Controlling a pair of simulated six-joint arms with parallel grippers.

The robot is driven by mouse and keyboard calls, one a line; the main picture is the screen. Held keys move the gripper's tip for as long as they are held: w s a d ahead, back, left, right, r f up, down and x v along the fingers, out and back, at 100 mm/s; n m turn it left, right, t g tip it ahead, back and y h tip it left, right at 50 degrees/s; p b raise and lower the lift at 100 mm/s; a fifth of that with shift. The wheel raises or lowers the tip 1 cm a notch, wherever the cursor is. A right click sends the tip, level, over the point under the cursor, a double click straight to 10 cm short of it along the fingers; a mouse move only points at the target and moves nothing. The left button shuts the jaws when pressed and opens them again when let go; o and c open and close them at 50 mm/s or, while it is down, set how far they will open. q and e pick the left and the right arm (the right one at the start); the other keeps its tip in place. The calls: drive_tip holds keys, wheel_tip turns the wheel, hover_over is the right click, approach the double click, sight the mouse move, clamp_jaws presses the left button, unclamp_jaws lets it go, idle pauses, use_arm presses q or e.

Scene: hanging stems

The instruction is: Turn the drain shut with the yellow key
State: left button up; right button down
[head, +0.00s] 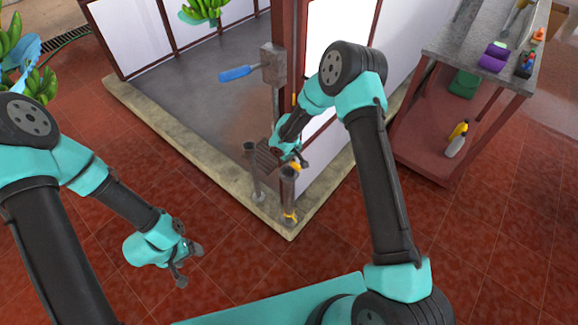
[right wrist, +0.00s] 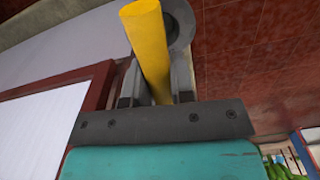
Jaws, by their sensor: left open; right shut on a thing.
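The yellow key (right wrist: 150,45) is a thick yellow bar between the two fingers of my right gripper (right wrist: 154,85) in the right wrist view. My right gripper (head: 297,162) is shut on it, and a bit of yellow shows at its tip in the head view. Just below stands a grey post with a cup-like top (head: 288,175), with a yellow part (head: 290,216) near its foot. A grey round piece (right wrist: 181,18) shows by the key's far end; I cannot tell whether they touch. Which part is the drain is unclear. My left gripper (head: 190,266) is open and empty over the red floor.
A second grey post (head: 251,165) stands left of the first, on the stone kerb (head: 190,148). A bench (head: 470,45) with bottles and small items stands right. Bananas hang left. The front red floor is clear.

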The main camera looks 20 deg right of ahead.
idle(0.3)
drive_tip(key=n, duration=0.4)
drive_tip(key=shift+n, duration=0.3)
drive_tip(key=c, duration=0.5)
unclamp_jaws()
drive_tip(key=shift+r, duration=0.1)
drive_tip(key=shift+r, duration=4.15)
